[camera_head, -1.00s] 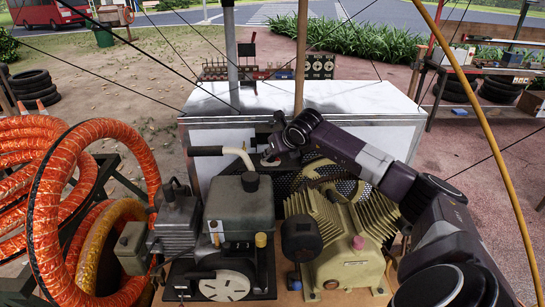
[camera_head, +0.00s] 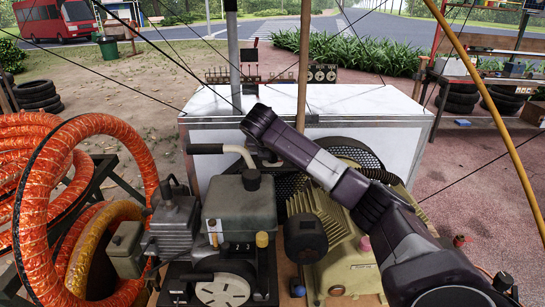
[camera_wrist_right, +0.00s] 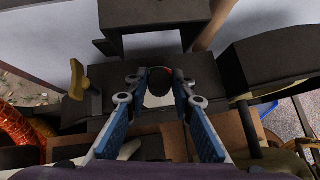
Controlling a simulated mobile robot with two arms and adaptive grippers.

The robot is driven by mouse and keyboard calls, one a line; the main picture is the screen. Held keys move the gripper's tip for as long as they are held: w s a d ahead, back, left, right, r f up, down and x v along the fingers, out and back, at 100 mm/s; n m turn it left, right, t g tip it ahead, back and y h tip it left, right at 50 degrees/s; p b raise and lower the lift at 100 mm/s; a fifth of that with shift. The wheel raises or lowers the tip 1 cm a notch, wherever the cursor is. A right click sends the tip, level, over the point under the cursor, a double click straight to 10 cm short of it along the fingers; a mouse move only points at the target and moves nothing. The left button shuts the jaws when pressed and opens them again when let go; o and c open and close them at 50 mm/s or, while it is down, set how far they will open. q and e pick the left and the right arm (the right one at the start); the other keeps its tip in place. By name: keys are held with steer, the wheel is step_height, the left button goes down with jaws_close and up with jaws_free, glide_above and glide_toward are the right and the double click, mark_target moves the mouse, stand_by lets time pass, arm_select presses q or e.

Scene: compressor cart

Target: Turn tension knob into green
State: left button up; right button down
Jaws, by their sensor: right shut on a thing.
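In the right wrist view, a dark rounded knob (camera_wrist_right: 161,83) stands in front of a pale round face (camera_wrist_right: 159,100) on a dark housing. My right gripper (camera_wrist_right: 158,90) has its blue-padded fingers on either side of this knob and is shut on it. In the head view, my right wrist covers most of the gripper and the knob, behind the compressor. My left gripper shows in neither view.
A white-topped cabinet (camera_head: 375,103) is behind. Orange hose coils (camera_head: 28,190) fill the left. A yellow lever (camera_wrist_right: 77,80) is left of the gripper in the wrist view.

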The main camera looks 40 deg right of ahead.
stand_by(0.4)
steer(key=c, duration=1.7)
jaws_free()
steer(key=shift+o, duration=0.2)
steer(key=v, duration=1.2)
